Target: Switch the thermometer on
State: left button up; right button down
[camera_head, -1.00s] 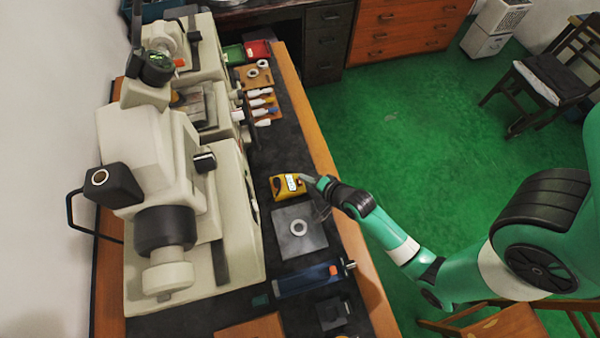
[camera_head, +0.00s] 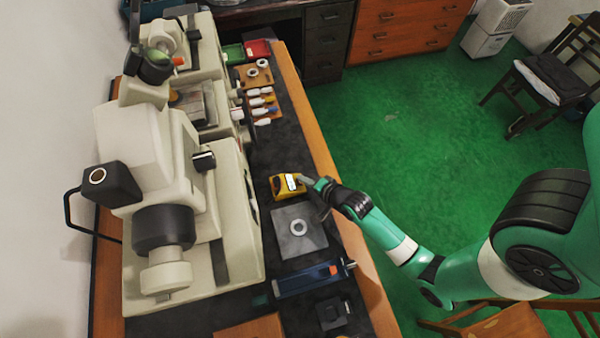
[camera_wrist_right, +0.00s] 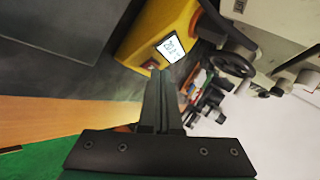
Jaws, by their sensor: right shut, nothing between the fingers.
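The thermometer (camera_head: 282,194) is a yellow box with a pale display, lying on the dark bench top behind the grey plate. In the right wrist view, the thermometer (camera_wrist_right: 150,32) fills the upper middle, and its display (camera_wrist_right: 170,49) is bright with dark digits on it. My right gripper (camera_head: 307,179) is at the thermometer's right end, and in the wrist view its fingers (camera_wrist_right: 157,76) are shut with nothing between them. My left gripper is not in view.
A grey plate (camera_head: 284,245) with a metal ring (camera_head: 299,227) lies in front of the thermometer. A blue tool (camera_head: 308,280) lies nearer. The large cream machine (camera_head: 182,170) stands on the left. Several small bottles (camera_head: 262,102) stand farther back. The bench's wooden edge (camera_head: 333,178) is on the right.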

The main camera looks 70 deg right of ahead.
jog(key=shift+s+d+r+p, duration=0.15)
jog(key=shift+s+r+p, duration=0.05)
jog(key=shift+r+p, duration=0.35)
notch_tip(320, 180, up, 5)
jog(key=s+d+p, duration=0.1)
jog(key=s+p, duration=0.1)
jog(key=p, duration=0.3)
jog(key=shift+d+r+p, duration=0.2)
jog(key=shift+d+p, duration=0.15)
